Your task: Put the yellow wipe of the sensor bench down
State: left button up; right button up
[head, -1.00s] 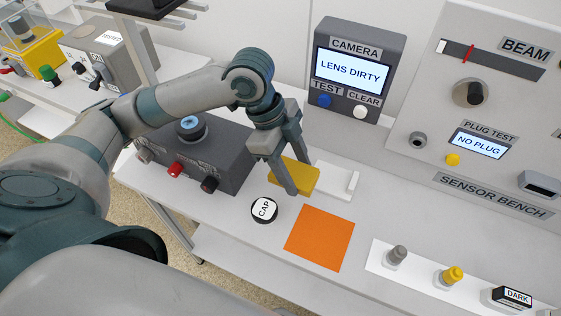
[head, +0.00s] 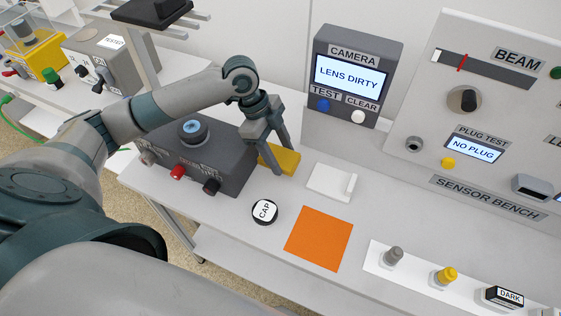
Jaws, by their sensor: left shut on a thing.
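The yellow wipe (head: 284,159) is a flat yellow block in the head view, near the middle of the bench and just right of the dark grey box. My left gripper (head: 268,168) reaches down over it from above and is shut on it. One finger hides part of the wipe. Whether the wipe touches the bench top I cannot tell. A white tray (head: 326,183) with a raised right edge lies just right of the wipe, apart from it and empty. My right gripper is not in view.
An orange square (head: 319,240) and a round black CAP (head: 265,211) lie in front. The grey box (head: 190,165) with knobs stands left of the wipe. The camera unit (head: 352,75) reading LENS DIRTY stands behind. Grey and yellow plugs (head: 445,276) stand at the front right.

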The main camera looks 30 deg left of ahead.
aim_at(277, 155)
pick_arm(q)
jog(key=shift+f, duration=0.1)
notch_tip(277, 155, down, 3)
jog(key=shift+f+p, duration=0.15)
jog(key=shift+p, duration=0.55)
jog(key=shift+f, duration=0.25)
jog(key=shift+f, duration=0.2)
jog(key=shift+s+f, duration=0.1)
